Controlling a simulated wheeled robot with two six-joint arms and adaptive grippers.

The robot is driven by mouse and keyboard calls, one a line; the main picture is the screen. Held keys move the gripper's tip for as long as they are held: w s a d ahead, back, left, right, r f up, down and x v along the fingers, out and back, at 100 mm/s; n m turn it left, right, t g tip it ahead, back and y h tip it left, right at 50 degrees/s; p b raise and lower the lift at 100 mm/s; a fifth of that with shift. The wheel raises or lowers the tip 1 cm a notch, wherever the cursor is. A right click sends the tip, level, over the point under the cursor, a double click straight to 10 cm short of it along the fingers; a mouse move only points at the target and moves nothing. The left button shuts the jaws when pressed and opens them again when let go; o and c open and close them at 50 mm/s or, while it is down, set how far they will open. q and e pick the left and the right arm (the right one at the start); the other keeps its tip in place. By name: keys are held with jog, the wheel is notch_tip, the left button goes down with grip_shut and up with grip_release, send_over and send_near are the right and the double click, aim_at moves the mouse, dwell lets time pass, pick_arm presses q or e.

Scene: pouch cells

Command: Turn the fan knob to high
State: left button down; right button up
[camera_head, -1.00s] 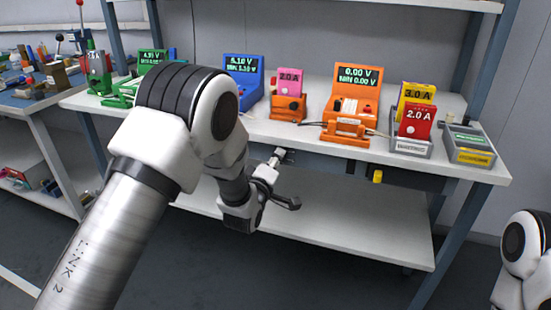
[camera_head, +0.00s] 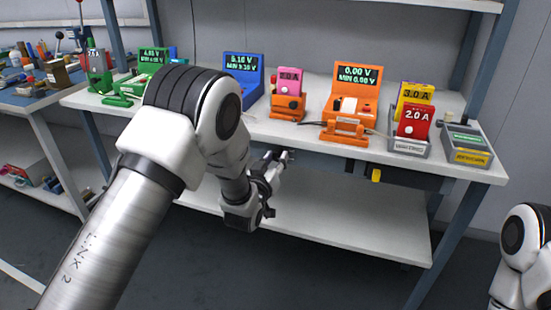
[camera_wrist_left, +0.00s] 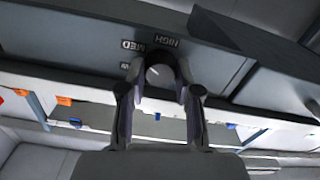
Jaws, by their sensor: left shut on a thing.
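In the left wrist view the fan knob (camera_wrist_left: 160,76) is a round dark knob with a pale face and a short light mark on it. It sits on a grey panel with the printed labels HIGH (camera_wrist_left: 167,41), MED (camera_wrist_left: 132,46) and a third, partly hidden one, all upside down. The mark's exact setting cannot be told. My left gripper (camera_wrist_left: 158,84) has its two fingers on either side of the knob, shut on it. In the head view my left gripper (camera_head: 278,163) is at the bench's front edge; the knob is not discernible there. My right gripper is out of view.
The white bench (camera_head: 300,138) holds a blue meter (camera_head: 242,78), an orange meter (camera_head: 350,100), a pink cell (camera_head: 289,82) and a red cell (camera_head: 415,120). A yellow piece (camera_head: 376,175) hangs under the bench front. A lower shelf (camera_head: 345,225) is clear.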

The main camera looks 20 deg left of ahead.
pick_arm(q)
jog(key=m, duration=0.5)
jog(key=shift+f+m, duration=0.1)
jog(key=shift+m, duration=0.2)
jog(key=m, duration=0.5)
jog(key=shift+m, duration=0.4)
jog(key=c, duration=1.1)
grip_release()
jog(key=s, duration=1.2)
jog(key=shift+a, duration=0.15)
